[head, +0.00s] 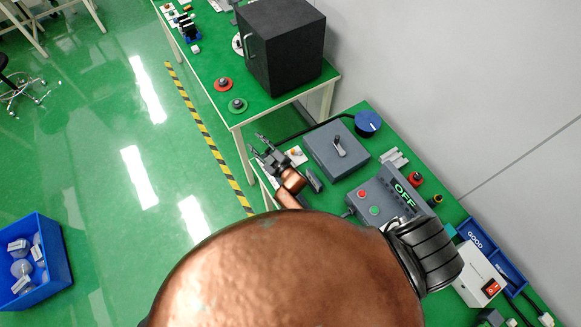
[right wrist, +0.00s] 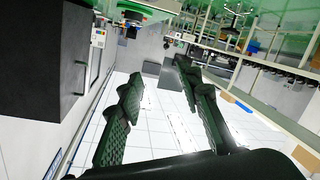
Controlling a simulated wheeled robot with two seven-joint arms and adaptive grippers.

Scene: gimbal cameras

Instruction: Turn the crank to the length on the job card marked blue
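A grey box (head: 336,156) on the right-hand green bench carries a small dark-and-light lever (head: 340,147) on its top, the only crank-like part I can make out. I cannot pick out a job card with a blue mark; a small white card-like piece (head: 299,154) lies left of the box, with no readable text. My right gripper (head: 258,145) is open and empty, left of the grey box and apart from it. In the right wrist view its two dark fingers (right wrist: 158,75) stand wide apart. My left gripper is not in view.
A blue round knob (head: 368,123) sits behind the grey box. A control box (head: 388,199) has red and green buttons and reads OFF. A black cabinet (head: 282,45) stands on the farther bench (head: 215,77). A blue GOOD bin (head: 482,245) is at right. My copper arm covers the lower middle.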

